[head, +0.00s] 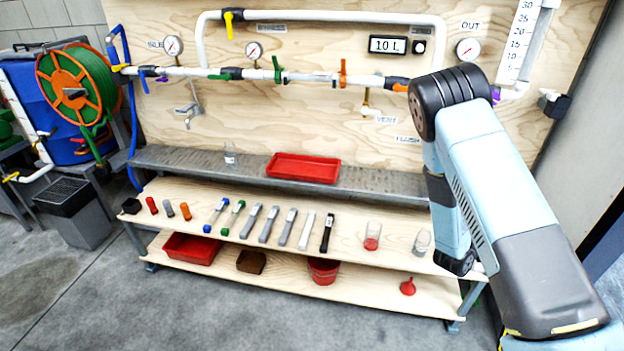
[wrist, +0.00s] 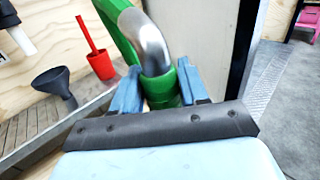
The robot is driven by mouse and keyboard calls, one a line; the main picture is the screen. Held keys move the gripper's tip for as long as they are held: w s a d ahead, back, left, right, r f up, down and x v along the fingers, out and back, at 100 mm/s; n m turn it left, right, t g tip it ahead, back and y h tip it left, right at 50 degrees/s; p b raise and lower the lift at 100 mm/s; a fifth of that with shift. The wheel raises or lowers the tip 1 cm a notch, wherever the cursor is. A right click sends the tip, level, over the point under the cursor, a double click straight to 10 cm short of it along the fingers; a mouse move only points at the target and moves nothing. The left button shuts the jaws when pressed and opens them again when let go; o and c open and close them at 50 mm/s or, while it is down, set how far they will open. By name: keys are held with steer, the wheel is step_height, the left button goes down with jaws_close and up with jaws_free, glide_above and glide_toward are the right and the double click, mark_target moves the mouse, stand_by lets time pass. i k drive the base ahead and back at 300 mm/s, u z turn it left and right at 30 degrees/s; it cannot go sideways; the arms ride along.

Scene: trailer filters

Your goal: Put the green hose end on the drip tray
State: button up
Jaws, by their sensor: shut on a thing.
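My gripper (wrist: 160,88) is shut on the green hose end (wrist: 163,98) in the wrist view. Its blue fingers stand on either side of the green collar. A bent silver metal tube rises from the collar and joins green hose at the top. A long grey ledge (head: 385,186) along the wooden panel in the head view looks like the drip tray. Part of a grey ledge (wrist: 45,118) also shows at the left of the wrist view, apart from the hose end. In the head view my gripper and the hose end are not visible.
A red tray (head: 303,168) and a clear glass (head: 230,154) stand on the grey ledge. The wrist view shows a dark funnel (wrist: 55,84) and a red cup (wrist: 101,64). Below, a wooden shelf (head: 345,235) holds several tools. A green hose reel (head: 78,85) is at left.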

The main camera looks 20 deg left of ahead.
mark_target(395, 186)
steer(key=z, duration=0.4)
steer(key=i, duration=0.9)
steer(key=u, duration=0.25)
